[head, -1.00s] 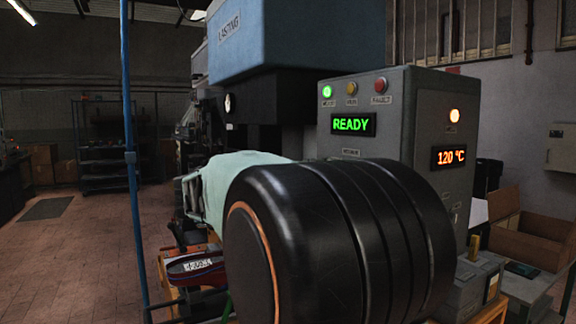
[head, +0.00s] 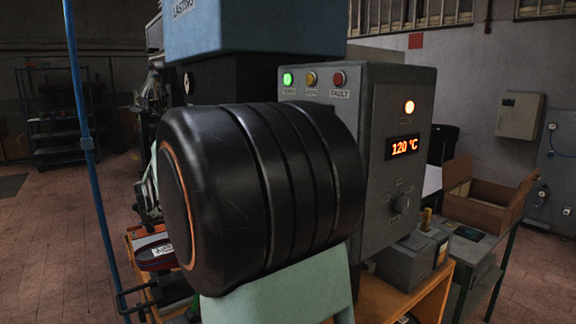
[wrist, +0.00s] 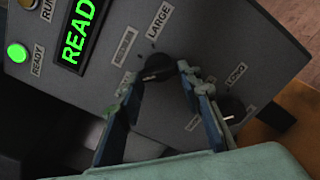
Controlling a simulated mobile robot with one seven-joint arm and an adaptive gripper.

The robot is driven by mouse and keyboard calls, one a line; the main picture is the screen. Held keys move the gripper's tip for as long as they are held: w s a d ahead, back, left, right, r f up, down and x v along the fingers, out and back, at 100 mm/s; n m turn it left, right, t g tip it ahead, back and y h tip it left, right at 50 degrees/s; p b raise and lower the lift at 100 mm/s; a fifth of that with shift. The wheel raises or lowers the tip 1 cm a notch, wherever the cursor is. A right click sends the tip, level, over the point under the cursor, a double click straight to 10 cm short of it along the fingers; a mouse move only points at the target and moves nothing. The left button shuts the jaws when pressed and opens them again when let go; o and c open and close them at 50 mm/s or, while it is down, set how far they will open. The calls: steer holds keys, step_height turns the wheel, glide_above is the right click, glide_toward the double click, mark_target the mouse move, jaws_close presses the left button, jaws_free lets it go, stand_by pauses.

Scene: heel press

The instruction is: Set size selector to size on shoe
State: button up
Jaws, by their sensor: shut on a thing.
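In the wrist view, the black selector knob (wrist: 157,67) sits on the grey panel between the tips of my gripper (wrist: 158,83), which is shut on it. A LARGE label is beside the knob, with a smaller, hard-to-read label to its left. The knob's pointer direction is not clear. In the head view my gripper is hidden behind my black arm link. A dark shoe with a reddish edge (head: 150,264) is at the lower left, partly covered by that link. Its white tag (head: 163,250) is too small to read.
A second knob (wrist: 232,110), by a LONG label, is close to the right finger. The green READY display (wrist: 80,32) is lit. The control box's right face has a 120 °C display (head: 403,147) and another knob (head: 401,203). A blue pole (head: 84,130) stands at left.

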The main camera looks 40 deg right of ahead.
stand_by(0.3)
steer(key=o, duration=1.2)
steer(key=shift+c, duration=0.2)
steer(key=w+a, duration=0.1)
steer(key=a, duration=1.1)
steer(key=shift+w, duration=0.15)
